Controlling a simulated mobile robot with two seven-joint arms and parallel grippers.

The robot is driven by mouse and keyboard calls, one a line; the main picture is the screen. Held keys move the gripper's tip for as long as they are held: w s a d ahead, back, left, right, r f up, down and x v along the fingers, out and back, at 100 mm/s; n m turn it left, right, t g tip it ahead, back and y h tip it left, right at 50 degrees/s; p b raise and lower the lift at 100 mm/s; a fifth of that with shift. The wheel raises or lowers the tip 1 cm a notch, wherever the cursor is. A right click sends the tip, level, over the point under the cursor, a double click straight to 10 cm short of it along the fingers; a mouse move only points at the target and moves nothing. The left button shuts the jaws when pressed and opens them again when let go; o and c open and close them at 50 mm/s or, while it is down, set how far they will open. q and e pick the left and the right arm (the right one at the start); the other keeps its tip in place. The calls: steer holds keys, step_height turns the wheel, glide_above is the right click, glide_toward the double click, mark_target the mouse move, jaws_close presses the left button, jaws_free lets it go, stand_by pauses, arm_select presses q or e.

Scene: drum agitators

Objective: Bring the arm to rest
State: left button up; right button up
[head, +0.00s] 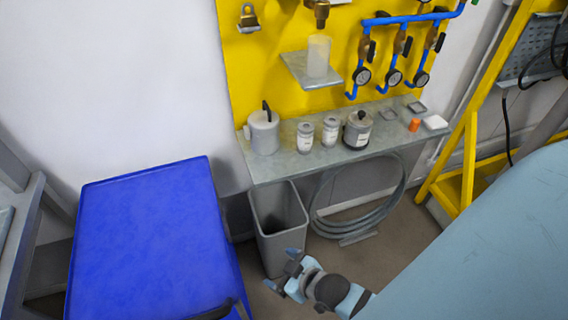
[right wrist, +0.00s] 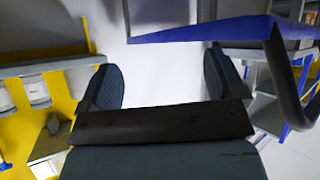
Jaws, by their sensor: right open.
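My right gripper (head: 284,274) is in the lower middle of the head view, in front of the grey bin and below the grey shelf. It is apart from both. In the right wrist view its two fingers (right wrist: 160,82) stand wide apart with nothing held between them. My left gripper is not in view.
A blue-topped table (head: 150,240) stands left of the right gripper. The grey bin (head: 278,225) and a coiled hose (head: 345,222) are under the shelf (head: 275,168), which holds several canisters and jars. A yellow panel (head: 270,70) is behind. Some floor (head: 385,250) is clear.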

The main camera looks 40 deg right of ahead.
steer(key=shift+s+a+f+m, duration=0.3)
steer(key=shift+s+a+m, duration=0.05)
steer(key=shift+s+m, duration=0.35)
steer(key=shift+r, duration=0.1)
